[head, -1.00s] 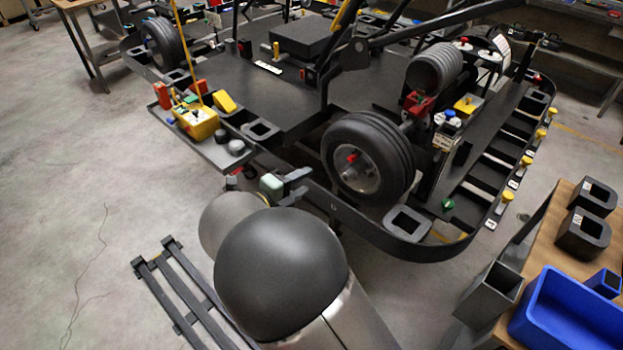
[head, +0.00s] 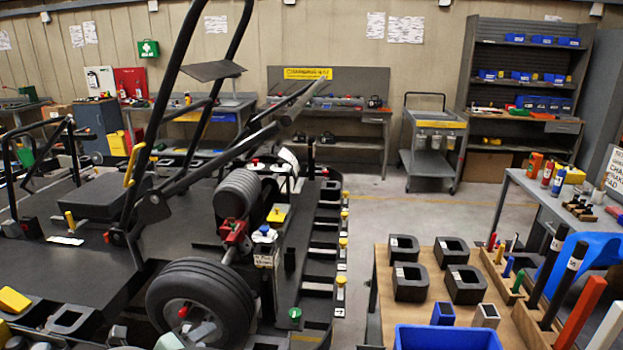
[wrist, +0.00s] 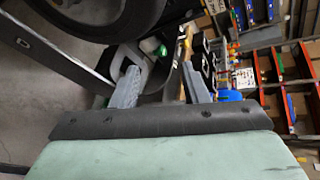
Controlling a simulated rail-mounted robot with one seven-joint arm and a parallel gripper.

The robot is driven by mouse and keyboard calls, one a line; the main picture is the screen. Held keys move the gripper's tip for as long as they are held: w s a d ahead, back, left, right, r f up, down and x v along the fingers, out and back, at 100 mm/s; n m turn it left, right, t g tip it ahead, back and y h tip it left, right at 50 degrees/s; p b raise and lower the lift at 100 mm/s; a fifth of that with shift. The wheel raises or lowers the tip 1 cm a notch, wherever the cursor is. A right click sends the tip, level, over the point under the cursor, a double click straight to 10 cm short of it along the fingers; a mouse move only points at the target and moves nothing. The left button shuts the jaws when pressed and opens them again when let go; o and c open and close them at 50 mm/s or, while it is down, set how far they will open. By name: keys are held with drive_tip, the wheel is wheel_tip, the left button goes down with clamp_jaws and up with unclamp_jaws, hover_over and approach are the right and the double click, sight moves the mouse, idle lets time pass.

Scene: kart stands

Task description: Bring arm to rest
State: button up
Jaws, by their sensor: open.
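My gripper (wrist: 160,82) shows in the wrist view with its two grey fingers spread apart and nothing between them. Its pale green body fills the bottom of that view. A black kart tyre (wrist: 95,18) is close by at the upper left, apart from the fingers. In the head view, the kart's wheel (head: 203,305) stands at the lower left. A small pale green part at the bottom edge left of that wheel may be my gripper; most of my arm is out of this view.
The kart deck (head: 50,275) and its upright bars fill the left. A wooden table (head: 380,300) with black square holders and a blue bin (head: 447,337) stands at the lower right. A grey cart (head: 432,145) stands farther back. Open floor (head: 420,215) lies between.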

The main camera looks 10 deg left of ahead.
drive_tip(key=w+d+r+m+g+h, duration=0.1)
drive_tip(key=d+m+g, duration=0.3)
drive_tip(key=d+m, duration=0.7)
drive_tip(key=w+d+r+m+g+h, duration=0.15)
drive_tip(key=d+m+g, duration=0.45)
drive_tip(key=d, duration=1)
drive_tip(key=s+d+m+g+y, duration=0.1)
drive_tip(key=s+d+m+y, duration=0.2)
drive_tip(key=s+d+m, duration=0.4)
drive_tip(key=s+d+m+y, duration=0.4)
drive_tip(key=s+d+m, duration=0.4)
drive_tip(key=m, duration=1.3)
drive_tip(key=shift+s+d+r+m+g, duration=0.15)
drive_tip(key=shift+s+r+m+g, duration=0.1)
drive_tip(key=shift+s+m+g, duration=0.25)
